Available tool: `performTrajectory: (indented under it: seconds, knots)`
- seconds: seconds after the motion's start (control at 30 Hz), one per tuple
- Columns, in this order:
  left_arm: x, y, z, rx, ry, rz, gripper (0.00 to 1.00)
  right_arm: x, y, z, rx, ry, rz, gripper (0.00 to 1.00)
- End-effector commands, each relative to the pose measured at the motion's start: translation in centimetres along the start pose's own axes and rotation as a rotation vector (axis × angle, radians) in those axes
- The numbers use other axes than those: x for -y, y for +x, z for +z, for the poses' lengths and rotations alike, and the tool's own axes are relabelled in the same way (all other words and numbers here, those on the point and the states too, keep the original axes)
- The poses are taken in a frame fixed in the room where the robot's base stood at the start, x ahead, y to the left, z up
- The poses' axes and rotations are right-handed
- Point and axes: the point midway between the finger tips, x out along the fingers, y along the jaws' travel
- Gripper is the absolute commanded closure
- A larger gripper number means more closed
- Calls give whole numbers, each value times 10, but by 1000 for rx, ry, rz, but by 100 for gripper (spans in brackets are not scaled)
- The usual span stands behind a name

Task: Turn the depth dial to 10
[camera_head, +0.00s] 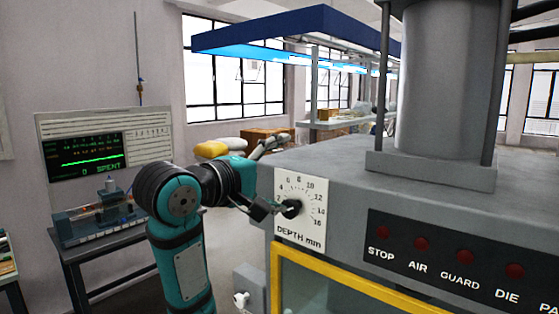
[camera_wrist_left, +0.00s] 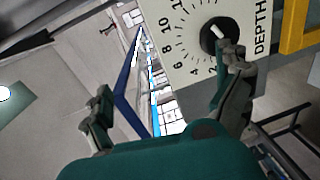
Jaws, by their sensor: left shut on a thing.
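The depth dial (camera_head: 291,208) is a black knob on a white numbered plate (camera_head: 313,237) on the front of the grey machine. It also shows in the wrist view (camera_wrist_left: 208,40), with a white pointer; its exact reading is hard to tell. My left gripper (camera_head: 267,177) is at the plate's left edge, with one finger touching or almost touching the knob. In the wrist view, that finger of the left gripper (camera_wrist_left: 165,92) covers the knob's lower edge, while the other finger stands well apart. My right gripper is not in view.
A yellow frame (camera_head: 330,275) lies below the dial plate. A panel with several red buttons (camera_head: 421,243) is to its right. A bench (camera_head: 105,236) with a display (camera_head: 84,155) stands at the left. Open floor lies between bench and machine.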

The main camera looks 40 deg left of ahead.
Motion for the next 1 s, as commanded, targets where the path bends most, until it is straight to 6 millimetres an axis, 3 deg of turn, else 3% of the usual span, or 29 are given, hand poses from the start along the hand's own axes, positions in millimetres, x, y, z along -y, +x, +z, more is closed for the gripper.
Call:
performTrajectory:
  seconds: [0.03,0.07,0.27,0.63,1.0]
  knots:
    - [-7,-4,-4,-12,-2,14,35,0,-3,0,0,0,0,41]
    - [-6,-4,-3,-11,-2,12,42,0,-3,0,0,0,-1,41]
    - [-2,-4,-2,-5,-2,4,42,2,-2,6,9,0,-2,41]
    - [3,-29,-1,-1,0,0,42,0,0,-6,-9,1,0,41]
    - [6,-55,-1,-1,0,-1,42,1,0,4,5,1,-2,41]
